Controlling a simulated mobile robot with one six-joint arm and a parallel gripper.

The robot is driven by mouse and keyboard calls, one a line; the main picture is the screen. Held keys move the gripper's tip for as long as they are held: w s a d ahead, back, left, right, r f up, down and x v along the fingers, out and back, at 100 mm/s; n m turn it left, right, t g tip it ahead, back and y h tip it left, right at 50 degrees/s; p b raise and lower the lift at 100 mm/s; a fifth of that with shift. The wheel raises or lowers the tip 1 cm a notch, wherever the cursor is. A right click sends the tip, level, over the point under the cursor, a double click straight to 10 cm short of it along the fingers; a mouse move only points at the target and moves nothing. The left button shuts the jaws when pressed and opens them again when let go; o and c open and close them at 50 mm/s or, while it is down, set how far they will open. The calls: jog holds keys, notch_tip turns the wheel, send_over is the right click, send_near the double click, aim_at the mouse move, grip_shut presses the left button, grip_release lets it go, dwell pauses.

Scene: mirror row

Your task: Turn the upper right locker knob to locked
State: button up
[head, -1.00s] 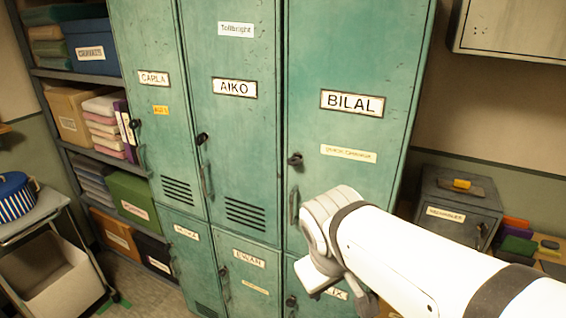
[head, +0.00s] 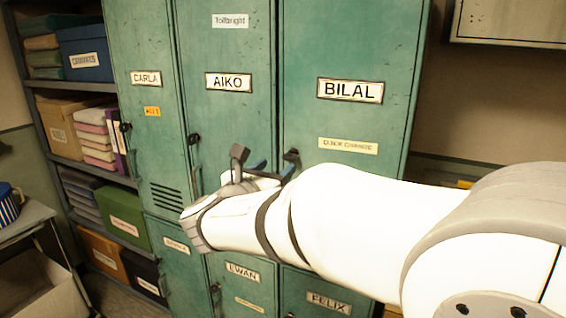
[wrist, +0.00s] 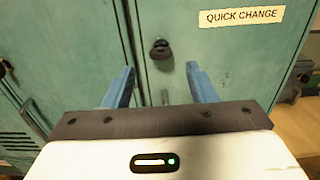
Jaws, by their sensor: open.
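The upper right locker is the green door labelled BILAL (head: 350,90), and it is closed. Its dark knob (wrist: 160,50) shows in the wrist view, below and left of the QUICK CHANGE label (wrist: 241,16). My gripper (wrist: 161,86) is open and empty, its two blue fingers pointing at the door. The knob lies between and beyond the fingertips, and nothing touches it in that view. In the head view my gripper (head: 268,167) is in front of the lockers, and the knob is hard to tell from a finger. The knob's mark is too small to read.
The AIKO locker (head: 228,120) is directly left, with its own dark knob (head: 193,139); the CARLA locker (head: 146,110) is beyond it. Lower lockers labelled EWAN and FELIX (head: 327,302) sit beneath. A shelf of boxes (head: 85,54) stands at left, and a wall cabinet (head: 510,20) hangs upper right.

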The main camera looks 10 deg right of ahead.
aim_at(287, 158)
jog(key=p+x, duration=0.1)
jog(key=x, duration=0.6)
jog(key=shift+s, duration=0.1)
jog(key=shift+c, duration=0.4)
